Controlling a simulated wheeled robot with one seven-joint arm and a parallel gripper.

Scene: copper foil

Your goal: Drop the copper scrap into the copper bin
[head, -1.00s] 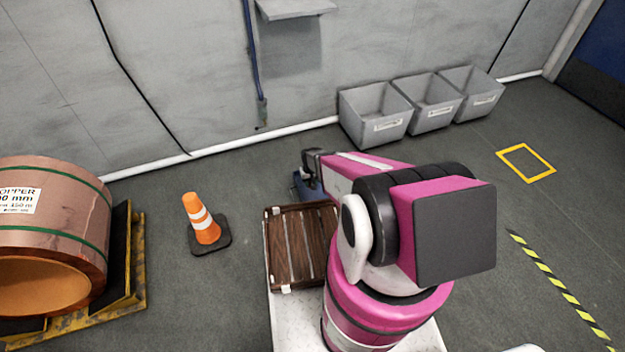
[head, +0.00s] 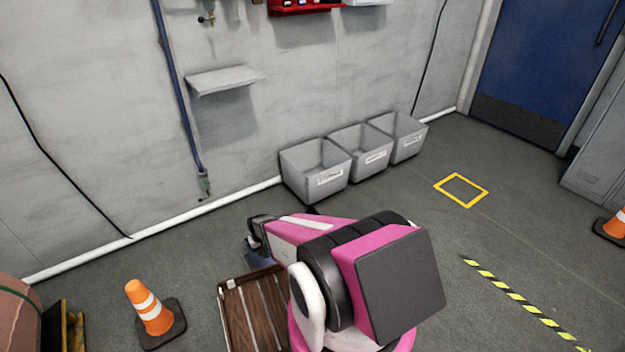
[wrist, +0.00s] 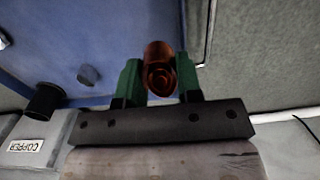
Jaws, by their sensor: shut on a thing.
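My gripper (wrist: 158,85) has green fingers shut on the copper scrap (wrist: 160,68), a small rolled copper piece with its round end towards the wrist camera. Three grey bins stand in a row along the wall: the nearest (head: 300,190), the middle (head: 362,170) and the far one (head: 408,146). Their labels are too small to read in the head view. In the wrist view, a bin labelled COPPER (wrist: 28,145) shows at the lower left, apart from the scrap.
A blue surface (wrist: 115,35) lies beyond the fingers in the wrist view. A slatted wooden tray (head: 253,320) is below my arm. An orange cone (head: 150,308) stands left. A yellow floor square (head: 462,205) lies right of the bins on open floor.

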